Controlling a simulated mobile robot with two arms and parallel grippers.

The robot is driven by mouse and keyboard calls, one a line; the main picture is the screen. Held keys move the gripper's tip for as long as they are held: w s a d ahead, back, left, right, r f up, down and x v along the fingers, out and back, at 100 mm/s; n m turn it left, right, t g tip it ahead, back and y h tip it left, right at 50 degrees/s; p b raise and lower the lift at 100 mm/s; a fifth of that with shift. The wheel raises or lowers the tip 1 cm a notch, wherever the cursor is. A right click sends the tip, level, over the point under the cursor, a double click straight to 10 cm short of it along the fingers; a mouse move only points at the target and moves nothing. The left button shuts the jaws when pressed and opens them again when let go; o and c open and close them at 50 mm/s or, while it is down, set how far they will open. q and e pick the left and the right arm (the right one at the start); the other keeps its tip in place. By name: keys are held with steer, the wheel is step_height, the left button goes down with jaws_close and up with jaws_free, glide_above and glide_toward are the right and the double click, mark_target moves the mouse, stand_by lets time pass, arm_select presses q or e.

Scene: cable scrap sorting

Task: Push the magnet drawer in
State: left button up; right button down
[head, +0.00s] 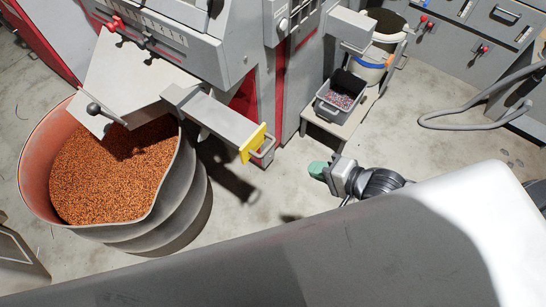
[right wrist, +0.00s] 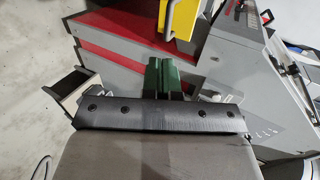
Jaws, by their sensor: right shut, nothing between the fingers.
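The magnet drawer (head: 222,118) is a long grey bar sticking out of the machine in the head view. Its outer end has a yellow plate (head: 252,143) and a metal loop handle (head: 264,149). The yellow plate also shows at the top of the right wrist view (right wrist: 184,20). My right gripper (head: 318,170) has green fingertips and is to the right of the handle and a little lower in the head view, apart from it. In the right wrist view its green fingers (right wrist: 163,76) are together and hold nothing. My left gripper is not in view.
A large round drum (head: 195,195) full of copper-coloured granules stands below the drawer at left. A grey bin (head: 328,108) with mixed scraps sits on a small stand behind my right gripper. A white bucket (head: 372,72) stands behind it. Bare floor lies between drum and stand.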

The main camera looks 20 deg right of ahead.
steer(key=x, duration=1.3)
steer(key=shift+w+a+r, duration=0.2)
steer(key=shift+w+r, duration=0.05)
steer(key=shift+r, duration=0.1)
steer(key=shift+w, duration=0.1)
steer(key=b, duration=0.3)
glide_toward(207, 110)
steer(key=s+d+f, duration=0.1)
steer(key=s+f, duration=0.1)
steer(key=f, duration=0.1)
steer(key=s+d+f, duration=0.1)
steer(key=f, duration=0.1)
steer(key=shift+s+d, duration=0.3)
steer(key=shift+d, duration=0.05)
steer(key=w+a+b, duration=0.1)
steer(key=w+a, duration=0.1)
steer(key=w, duration=0.1)
steer(key=w+a+b, duration=0.2)
steer(key=w+a, duration=0.1)
steer(key=w+a+b, duration=0.1)
steer(key=w+a, duration=0.2)
steer(key=w, duration=0.1)
steer(key=shift+w+b, duration=0.15)
steer(key=shift+b, duration=0.2)
steer(key=shift+r, duration=0.2)
steer(key=shift+r, duration=0.1)
